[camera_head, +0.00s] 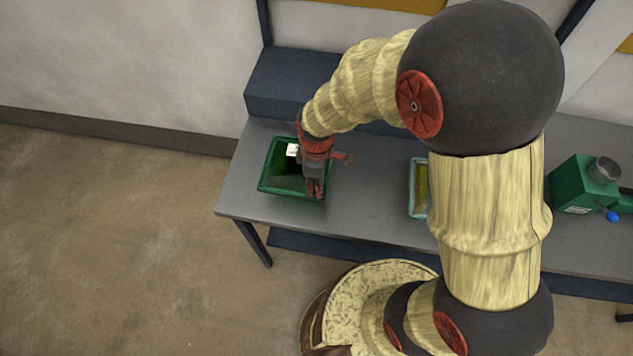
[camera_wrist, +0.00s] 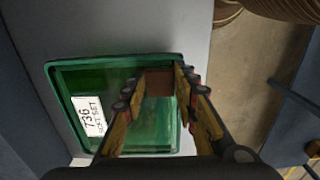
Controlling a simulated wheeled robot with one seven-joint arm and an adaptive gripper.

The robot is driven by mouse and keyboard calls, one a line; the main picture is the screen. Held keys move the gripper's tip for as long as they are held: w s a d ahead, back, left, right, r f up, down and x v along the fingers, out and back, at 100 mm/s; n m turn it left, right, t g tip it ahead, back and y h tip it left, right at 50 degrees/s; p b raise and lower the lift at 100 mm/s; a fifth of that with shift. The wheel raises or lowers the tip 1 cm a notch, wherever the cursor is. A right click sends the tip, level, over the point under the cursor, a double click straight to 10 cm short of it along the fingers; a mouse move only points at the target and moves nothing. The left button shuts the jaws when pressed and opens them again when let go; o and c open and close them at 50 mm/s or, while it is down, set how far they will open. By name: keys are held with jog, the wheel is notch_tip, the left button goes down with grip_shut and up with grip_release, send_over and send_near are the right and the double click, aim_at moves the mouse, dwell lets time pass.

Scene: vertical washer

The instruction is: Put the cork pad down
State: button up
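The cork pad (camera_wrist: 159,83) shows in the wrist view as a small brown block between my fingertips, which touch it on both sides. My gripper (camera_wrist: 160,86) is shut on it. Below lies an open green bin (camera_wrist: 64,68) with a white label reading 736. In the head view my gripper (camera_head: 315,192) is over the right part of the green bin (camera_head: 266,181). I cannot tell how far the pad is above the bin floor.
The bin stands near the left end of a grey table (camera_head: 350,205). A second container with yellowish contents (camera_head: 420,190) stands to the right, partly behind my arm. A green machine (camera_head: 572,187) with a blue knob is farther right. Bare table lies between the containers.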

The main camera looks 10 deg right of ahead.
jog(key=o, duration=0.4)
jog(key=shift+c, duration=0.2)
notch_tip(320, 180, up, 12)
jog(key=p, duration=0.1)
jog(key=s+d+r+m+t, duration=0.2)
jog(key=s+d+r+m, duration=0.3)
jog(key=r, duration=0.4)
jog(key=s+d+r+m+t, duration=0.3)
jog(key=s+d+r+m, duration=0.3)
jog(key=r+m, duration=0.3)
jog(key=shift+s+d+t, duration=0.3)
jog(key=shift+s, duration=0.25)
notch_tip(320, 180, down, 10)
jog(key=b, duration=1)
jog(key=shift+f, duration=0.15)
